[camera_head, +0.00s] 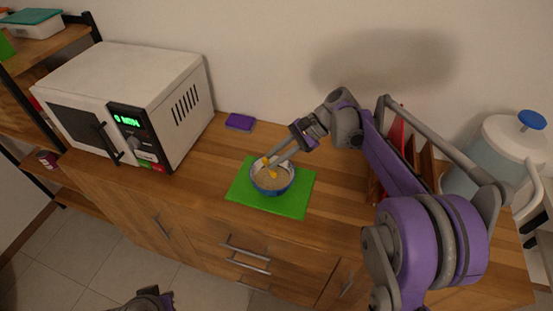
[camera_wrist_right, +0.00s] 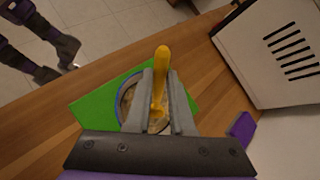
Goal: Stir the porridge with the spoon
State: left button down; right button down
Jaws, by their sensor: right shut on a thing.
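A blue-rimmed bowl (camera_head: 257,186) of beige porridge (camera_head: 262,179) stands upright on a green mat (camera_head: 300,204) on the wooden counter. My right gripper (camera_head: 269,161) reaches down to the bowl from the upper right and is shut on a yellow spoon (camera_head: 273,175). In the right wrist view the spoon (camera_wrist_right: 162,60) stands between the two fingers (camera_wrist_right: 161,78), its lower end over or in the porridge. How deep it sits I cannot tell. My left gripper (camera_head: 152,299) is low at the bottom edge, away from the bowl; its fingers are unclear.
A white microwave (camera_head: 180,75) stands left of the mat, with a purple sponge (camera_head: 240,122) beside it near the wall. A white dispenser with a blue knob (camera_head: 505,150) and a wooden rack (camera_head: 425,165) stand at the right. Bare counter lies left of the mat.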

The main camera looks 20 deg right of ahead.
pick_arm(q)
jog(key=shift+s+f, duration=0.1)
jog(key=shift+s, duration=0.05)
pick_arm(e)
jog(key=shift+s+a, duration=0.2)
jog(key=shift+s, duration=0.3)
